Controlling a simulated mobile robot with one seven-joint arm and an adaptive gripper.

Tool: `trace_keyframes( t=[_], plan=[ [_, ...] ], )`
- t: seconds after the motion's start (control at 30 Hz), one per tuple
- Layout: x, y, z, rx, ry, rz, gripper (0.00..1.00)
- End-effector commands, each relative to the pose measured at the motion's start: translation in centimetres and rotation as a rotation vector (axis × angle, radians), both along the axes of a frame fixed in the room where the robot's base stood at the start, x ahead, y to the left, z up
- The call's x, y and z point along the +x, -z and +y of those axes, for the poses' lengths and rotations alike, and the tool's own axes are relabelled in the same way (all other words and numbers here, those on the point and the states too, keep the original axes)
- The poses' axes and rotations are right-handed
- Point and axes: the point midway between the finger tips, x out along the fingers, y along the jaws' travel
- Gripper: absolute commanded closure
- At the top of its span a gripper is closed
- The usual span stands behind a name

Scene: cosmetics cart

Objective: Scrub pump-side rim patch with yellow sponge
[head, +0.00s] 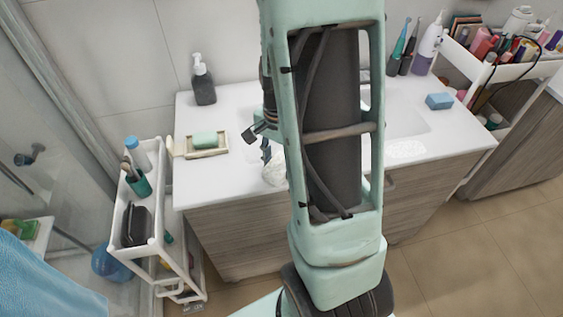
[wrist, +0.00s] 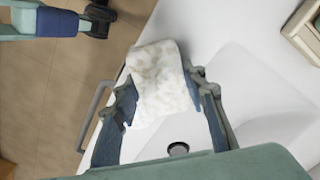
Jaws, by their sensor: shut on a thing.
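My gripper (wrist: 162,92) is shut on a pale, whitish block with faint tan speckles, which I take to be the sponge (wrist: 158,75); no clear yellow shows on it. It is over the counter's front edge, beside the basin (wrist: 240,95). In the head view a whitish lump (head: 275,170) shows at that edge, partly behind my arm. I cannot tell sponge from rim patch there, nor whether they touch. The pump bottle (head: 203,82) stands at the back left of the counter.
A soap dish (head: 221,151) with green soap (head: 205,139) is left of my gripper. A blue block (head: 439,101) lies at the counter's right. Toothbrushes and bottles stand at the back right. A white cart (head: 156,262) stands at left. My arm hides the counter's middle.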

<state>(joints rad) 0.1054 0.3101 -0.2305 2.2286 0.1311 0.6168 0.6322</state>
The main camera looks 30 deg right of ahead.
Motion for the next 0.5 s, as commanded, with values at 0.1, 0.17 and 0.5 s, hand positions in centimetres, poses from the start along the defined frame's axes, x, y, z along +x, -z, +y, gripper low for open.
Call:
trace_keyframes(
  t=[0.1, 0.17, 0.5],
  plan=[
    [-0.2, 0.1, -1.1, 0.0, 0.004, -0.001, 0.8],
    [-0.4, 0.2, -1.6, -0.001, 0.005, -0.002, 0.8],
    [-1.2, 0.3, -4.3, -0.001, 0.003, 0.0, 0.8]
  ],
)
